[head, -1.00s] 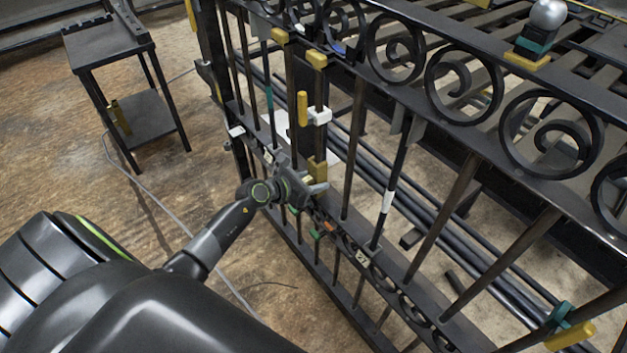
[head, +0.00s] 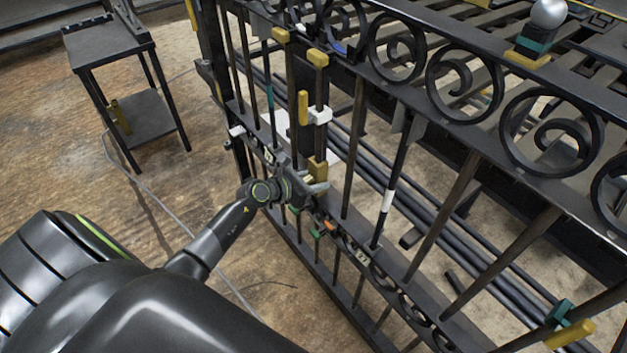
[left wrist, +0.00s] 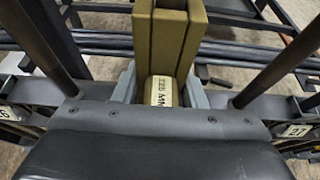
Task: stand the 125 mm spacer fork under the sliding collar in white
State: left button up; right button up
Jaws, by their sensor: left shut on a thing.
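The white sliding collar (head: 320,116) sits on an upright gate bar, with a yellow handle (head: 303,106) at its left. The tan spacer fork (head: 318,170) is upright at that bar, below the collar. My left gripper (head: 318,187) is shut on the fork's lower part, just above the gate's lower rail. In the left wrist view the fork (left wrist: 168,40) rises between my two fingers (left wrist: 160,92). Its label (left wrist: 161,91) ends in "MM"; its number is hard to read. I cannot tell whether the fork touches the collar or rail. My right gripper is not in view.
The gate's scrollwork (head: 462,85) and bars surround the spot closely. Number plates sit on the lower rail, one reading 27 (head: 363,257). A teal collar (head: 560,313) is at the lower right. A small black table (head: 107,45) stands at the left, with open floor before it.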

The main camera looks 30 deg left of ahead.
pick_arm(q)
jog(key=o, duration=1)
jog(key=shift+w+d+r, duration=0.2)
jog(key=shift+w+d, duration=0.05)
jog(key=shift+d, duration=0.05)
jog(key=o, duration=0.4)
jog(key=shift+d+f, duration=0.1)
jog(key=shift+f, duration=0.3)
jog(key=shift+s+a, duration=0.1)
jog(key=shift+a, duration=0.1)
jog(key=p+v, duration=0.2)
jog(key=v, duration=1.5)
jog(key=shift+a+r, duration=0.1)
jog(key=shift+r, duration=0.1)
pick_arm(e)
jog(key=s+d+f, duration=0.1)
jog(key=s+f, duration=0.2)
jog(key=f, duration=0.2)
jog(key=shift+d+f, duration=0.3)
